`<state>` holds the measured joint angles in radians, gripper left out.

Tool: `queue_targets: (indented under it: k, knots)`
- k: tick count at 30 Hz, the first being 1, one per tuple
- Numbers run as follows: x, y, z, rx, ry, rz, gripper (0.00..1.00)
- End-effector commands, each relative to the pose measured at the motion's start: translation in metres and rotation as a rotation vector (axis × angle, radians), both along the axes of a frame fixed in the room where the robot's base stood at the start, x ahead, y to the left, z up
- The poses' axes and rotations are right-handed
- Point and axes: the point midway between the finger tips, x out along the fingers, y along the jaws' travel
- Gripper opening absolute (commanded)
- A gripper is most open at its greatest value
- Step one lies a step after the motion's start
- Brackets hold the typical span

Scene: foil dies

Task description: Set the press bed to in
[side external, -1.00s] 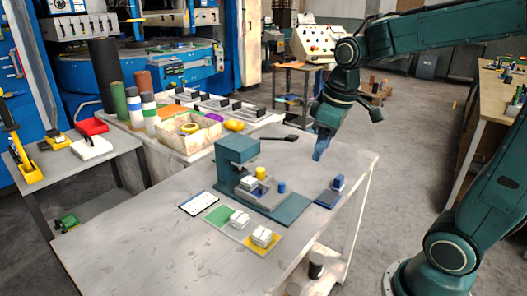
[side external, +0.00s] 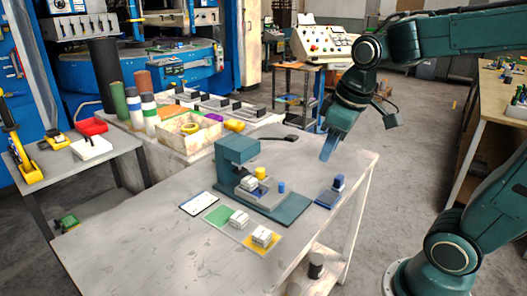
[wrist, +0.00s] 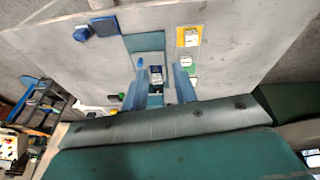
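The teal press (side external: 236,150) stands on the grey table, with its base plate (side external: 290,213) stretching to the front right. A grey bed with a pale die (side external: 249,183) sits by the press opening, partly under its head. A yellow knob (side external: 260,173) and a blue cylinder (side external: 281,187) stand at the bed. I cannot tell the bed's exact position along its travel. My gripper (side external: 327,154) hangs above the table, right of and apart from the press. In the wrist view its two blue fingers (wrist: 160,88) are spread with the die and press visible beyond them.
A dark blue pad (side external: 324,203) with a blue block (side external: 338,182) lies right of the press. A green pad (side external: 215,214) and yellow pad (side external: 250,245) with pale dies lie in front, beside a white card (side external: 198,203). A dark tool (side external: 281,138) lies behind.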

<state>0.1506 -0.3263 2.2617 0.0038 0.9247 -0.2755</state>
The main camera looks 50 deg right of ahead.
Motion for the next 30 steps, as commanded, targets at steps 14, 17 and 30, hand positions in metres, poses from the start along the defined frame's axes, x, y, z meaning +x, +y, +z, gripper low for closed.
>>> queue_targets:
  k: [14, 17, 30]
  knots:
    - [0.067, -0.021, -0.032, 0.030, -0.019, -0.464, 0.28]
    - [0.088, -0.028, -0.046, 0.030, -0.038, -0.613, 0.28]
    - [0.141, -0.045, -0.089, 0.022, -0.143, -1.032, 0.28]
